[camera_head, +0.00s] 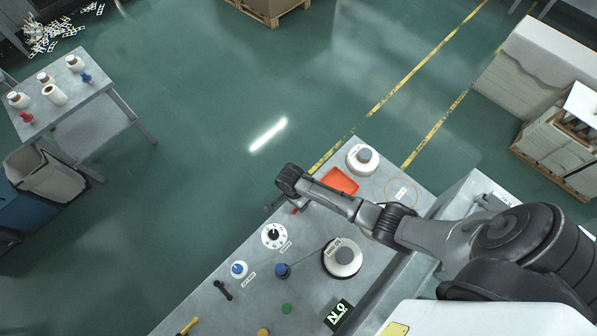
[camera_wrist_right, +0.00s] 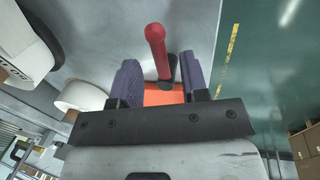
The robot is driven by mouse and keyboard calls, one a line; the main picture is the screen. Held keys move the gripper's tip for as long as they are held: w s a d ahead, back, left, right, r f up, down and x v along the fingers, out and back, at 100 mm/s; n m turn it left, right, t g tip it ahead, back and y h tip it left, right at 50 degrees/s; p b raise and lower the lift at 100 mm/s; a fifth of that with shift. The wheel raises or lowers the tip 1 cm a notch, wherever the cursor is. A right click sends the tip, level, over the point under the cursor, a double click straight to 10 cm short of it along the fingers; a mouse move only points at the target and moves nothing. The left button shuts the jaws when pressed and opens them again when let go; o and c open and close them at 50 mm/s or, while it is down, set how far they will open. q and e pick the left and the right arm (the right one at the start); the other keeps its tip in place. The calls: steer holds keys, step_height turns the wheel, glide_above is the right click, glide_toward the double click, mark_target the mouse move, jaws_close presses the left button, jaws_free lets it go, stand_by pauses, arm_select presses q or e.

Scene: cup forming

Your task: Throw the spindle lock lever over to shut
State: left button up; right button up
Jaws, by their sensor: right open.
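A lever with a red grip (camera_wrist_right: 156,45) and a dark stem shows in the right wrist view, its grip reaching up past the fingertips. In the head view only a small red part (camera_head: 295,211) shows beside my right gripper (camera_head: 272,207), and the rest is hidden. My right gripper is open, and in the wrist view its two dark fingers (camera_wrist_right: 160,75) stand on either side of the lever's stem with gaps visible. I cannot tell from this angle how deep the lever lies between them. My left gripper is not in view.
An orange tray (camera_head: 340,181) lies on the grey bench behind my right arm. White spools (camera_head: 362,159) (camera_head: 342,258), a round dial (camera_head: 274,236), a blue knob (camera_head: 239,269) and a black handle (camera_head: 222,290) stand around. Open green floor lies left of the bench.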

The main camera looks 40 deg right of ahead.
steer(key=shift+s+f, duration=0.1)
steer(key=shift+f, duration=0.5)
jaws_close()
